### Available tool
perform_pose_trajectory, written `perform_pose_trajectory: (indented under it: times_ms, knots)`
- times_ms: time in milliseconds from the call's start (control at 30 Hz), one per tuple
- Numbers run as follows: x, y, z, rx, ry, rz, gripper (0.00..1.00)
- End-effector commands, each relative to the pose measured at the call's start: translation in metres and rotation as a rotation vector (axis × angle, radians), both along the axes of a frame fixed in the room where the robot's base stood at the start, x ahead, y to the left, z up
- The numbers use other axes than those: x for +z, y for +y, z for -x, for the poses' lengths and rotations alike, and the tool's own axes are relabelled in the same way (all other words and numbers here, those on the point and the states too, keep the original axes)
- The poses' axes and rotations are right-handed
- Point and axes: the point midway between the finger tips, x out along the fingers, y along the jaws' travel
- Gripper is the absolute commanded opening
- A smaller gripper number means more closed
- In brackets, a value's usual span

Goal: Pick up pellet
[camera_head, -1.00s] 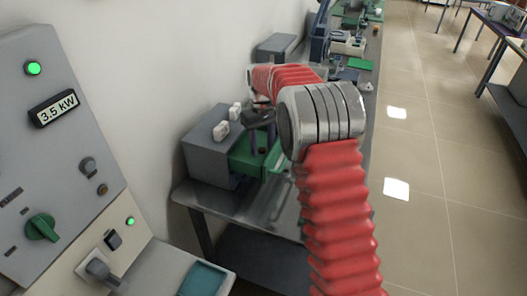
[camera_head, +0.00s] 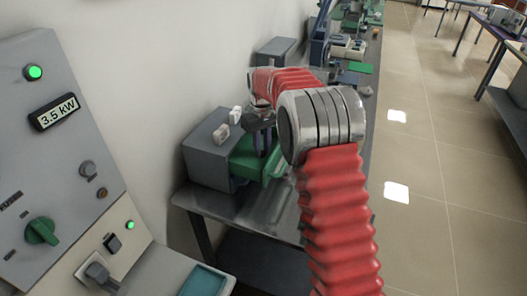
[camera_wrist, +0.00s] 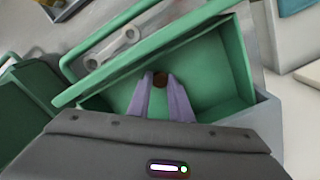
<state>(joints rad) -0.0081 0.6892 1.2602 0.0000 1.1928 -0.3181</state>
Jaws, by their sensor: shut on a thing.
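The pellet (camera_wrist: 160,79) is a small dark brown piece between my fingertips in the wrist view. My gripper (camera_wrist: 158,80) has two grey-purple fingers shut on it, over the inside of an open green drawer (camera_wrist: 237,62). In the head view, my gripper (camera_head: 262,152) points down at the green drawer (camera_head: 243,163), which sticks out of a grey box (camera_head: 205,160). The pellet cannot be made out in the head view. Whether it touches the drawer floor is not clear.
The grey box stands on a metal bench (camera_head: 215,207) against the wall. White pieces (camera_head: 221,133) sit on the box. A control panel (camera_head: 60,130) stands at the left.

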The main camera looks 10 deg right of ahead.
Motion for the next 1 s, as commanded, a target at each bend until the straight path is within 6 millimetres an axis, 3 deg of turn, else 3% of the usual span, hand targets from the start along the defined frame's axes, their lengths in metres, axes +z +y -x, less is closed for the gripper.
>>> perform_pose_trajectory:
  times_ms: [167, 600, 767, 1000]
  knots:
    - [0.015, 0.000, -0.001, 0.000, -0.003, 0.000, 0.00]
    - [0.087, 0.000, -0.001, 0.000, -0.003, 0.000, 0.00]
    - [0.098, 0.000, 0.000, 0.000, -0.001, 0.000, 0.00]
    - [0.099, 0.000, 0.000, 0.000, -0.001, 0.000, 0.00]
